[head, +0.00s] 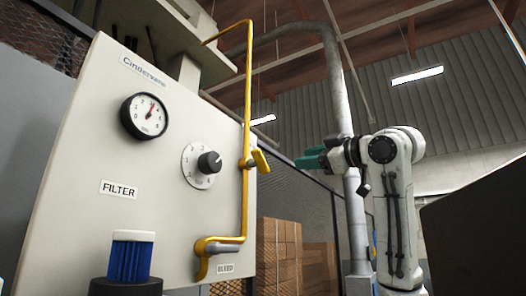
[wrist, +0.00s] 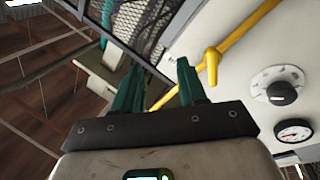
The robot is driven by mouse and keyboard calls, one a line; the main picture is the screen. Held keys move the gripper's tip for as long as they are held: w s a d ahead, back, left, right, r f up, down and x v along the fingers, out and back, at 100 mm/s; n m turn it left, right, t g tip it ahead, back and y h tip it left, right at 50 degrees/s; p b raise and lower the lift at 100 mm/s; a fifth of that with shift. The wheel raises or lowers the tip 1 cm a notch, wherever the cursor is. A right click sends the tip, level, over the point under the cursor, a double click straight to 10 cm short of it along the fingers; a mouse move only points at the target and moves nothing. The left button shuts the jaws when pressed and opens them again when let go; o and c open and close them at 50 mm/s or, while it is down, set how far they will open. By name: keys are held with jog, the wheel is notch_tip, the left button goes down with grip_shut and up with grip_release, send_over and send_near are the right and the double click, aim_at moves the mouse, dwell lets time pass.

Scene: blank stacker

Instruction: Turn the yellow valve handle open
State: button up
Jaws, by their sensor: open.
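The yellow valve handle (head: 260,160) sits on a yellow pipe (head: 246,110) along the right edge of a white panel, at mid height. In the head view my gripper (head: 306,161), with green fingers, is to the right of the handle with a gap between them. In the wrist view the yellow handle (wrist: 212,66) shows just beyond and right of the right finger. My gripper (wrist: 158,78) is open, with nothing between its fingers. The handle's exact angle against the pipe is hard to tell.
A blue brush-like part (head: 131,258) is at lower left. Stacked boxes (head: 279,250) stand behind. A dark surface (head: 480,235) is at right.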

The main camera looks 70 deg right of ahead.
aim_at(265, 161)
jog(key=a+n+y, duration=0.4)
jog(key=a+y, duration=0.1)
jog(key=a, duration=0.1)
jog(key=p+x, duration=0.1)
jog(key=x, duration=0.3)
jog(key=p+x, duration=0.2)
jog(key=x, duration=0.1)
jog(key=f+p+x, duration=0.1)
jog(key=x, duration=0.3)
jog(key=shift+w+a+p, duration=0.2)
jog(key=shift+w+p, duration=0.1)
jog(key=shift+w, duration=0.05)
jog(key=shift+c, duration=0.3)
grip_shut()
